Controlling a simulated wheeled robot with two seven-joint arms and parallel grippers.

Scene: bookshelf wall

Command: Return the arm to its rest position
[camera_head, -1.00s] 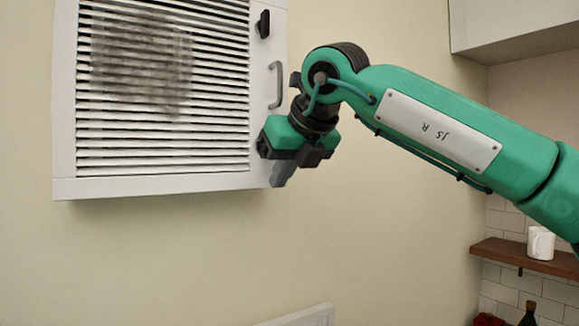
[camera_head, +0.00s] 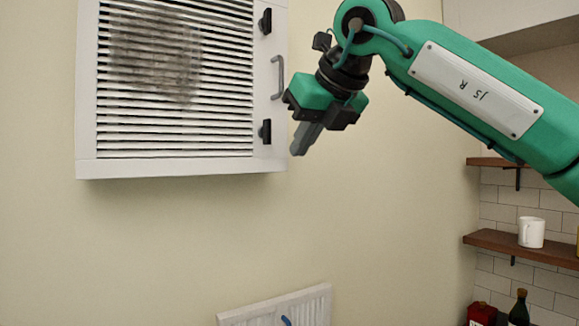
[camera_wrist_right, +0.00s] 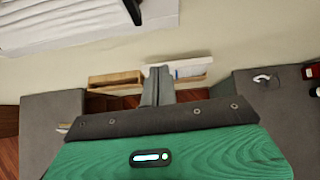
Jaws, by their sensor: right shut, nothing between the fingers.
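My right arm comes in from the right in the head view, green with a white plate. Its right gripper (camera_head: 305,139) is shut and empty, pointing down and to the left. It is apart from the white louvred cabinet (camera_head: 180,168), just right of its lower right edge. The shut fingers also show in the right wrist view (camera_wrist_right: 157,88). My left gripper is in neither view.
The cabinet has a grey handle (camera_head: 278,77) and black latches. A white slatted piece (camera_head: 315,308) is low on the wall. Wooden shelves at right hold a white mug (camera_head: 531,232); a dark bottle (camera_head: 519,308) and red container (camera_head: 482,314) stand below.

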